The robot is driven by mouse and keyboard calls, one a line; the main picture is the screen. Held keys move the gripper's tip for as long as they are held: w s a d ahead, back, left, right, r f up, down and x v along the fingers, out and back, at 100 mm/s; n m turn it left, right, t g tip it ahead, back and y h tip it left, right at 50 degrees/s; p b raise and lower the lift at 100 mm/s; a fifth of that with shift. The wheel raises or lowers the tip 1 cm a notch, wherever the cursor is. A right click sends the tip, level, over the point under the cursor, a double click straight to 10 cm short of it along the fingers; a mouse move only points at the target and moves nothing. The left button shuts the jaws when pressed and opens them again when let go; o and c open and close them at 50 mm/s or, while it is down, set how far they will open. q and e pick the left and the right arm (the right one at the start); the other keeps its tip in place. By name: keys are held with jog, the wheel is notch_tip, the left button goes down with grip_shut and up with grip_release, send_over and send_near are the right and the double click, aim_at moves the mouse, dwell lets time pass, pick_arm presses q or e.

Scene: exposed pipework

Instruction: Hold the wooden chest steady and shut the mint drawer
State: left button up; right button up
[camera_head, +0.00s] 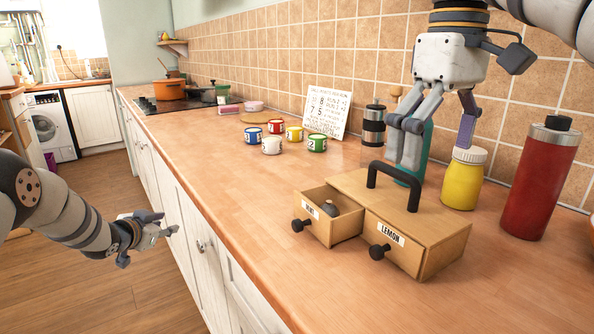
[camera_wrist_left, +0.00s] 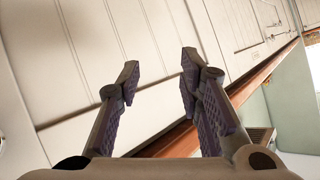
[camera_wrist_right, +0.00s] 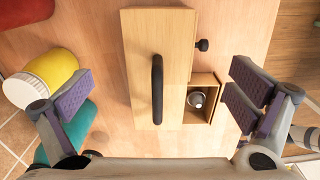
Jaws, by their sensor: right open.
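The wooden chest (camera_head: 350,185) stands on the counter near its front edge, with a black arched handle (camera_head: 395,178) on top. Its mint drawer (camera_head: 333,228) is pulled out, with a dark round object (camera_head: 329,208) inside. The lemon drawer (camera_head: 392,247) is shut. My right gripper (camera_head: 438,135) is open, pointing down above and behind the chest, apart from it. In the right wrist view the chest (camera_wrist_right: 172,25) and mint drawer (camera_wrist_right: 203,80) lie between its spread fingers. My left gripper (camera_head: 168,230) is open and empty, low in front of the cabinets, away from the chest.
A yellow jar (camera_head: 462,182), a red bottle (camera_head: 540,185) and a teal bottle (camera_head: 425,145) stand behind and right of the chest. Several coloured mugs (camera_head: 294,134) and a sign (camera_head: 327,110) are further back. The counter (camera_head: 225,170) left of the chest is clear.

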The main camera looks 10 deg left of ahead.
aim_at(422, 217)
pick_arm(q)
jog(key=w+a+r+y, duration=0.1)
jog(key=w+r, duration=0.2)
jog(key=r, duration=0.6)
jog(key=w+a+r+y, duration=0.15)
jog(key=w+r, duration=0.25)
jog(key=r, duration=0.5)
jog(key=s+d+r+g+h, duration=0.1)
jog(key=s+d+r+g, duration=0.2)
jog(key=d, duration=0.6)
jog(key=s+d+r+g+h, duration=0.15)
jog(key=d+r, duration=0.25)
jog(key=d, duration=0.5)
jog(key=s+d+r+g+h, duration=0.2)
jog(key=s+d+r, duration=0.15)
jog(key=d, duration=0.55)
pick_arm(e)
jog(key=shift+w+d+f, duration=0.1)
jog(key=shift+f, duration=0.4)
pick_arm(q)
jog(key=s+d+f+m+g, duration=0.1)
jog(key=s+d+m+g, duration=0.2)
jog(key=s+d, duration=0.9)
jog(key=d+g, duration=0.1)
jog(key=g, duration=0.2)
jog(key=shift+s+f+m, duration=0.35)
jog(key=shift+s+m, duration=0.05)
pick_arm(e)
notch_tip(422, 217, down, 11)
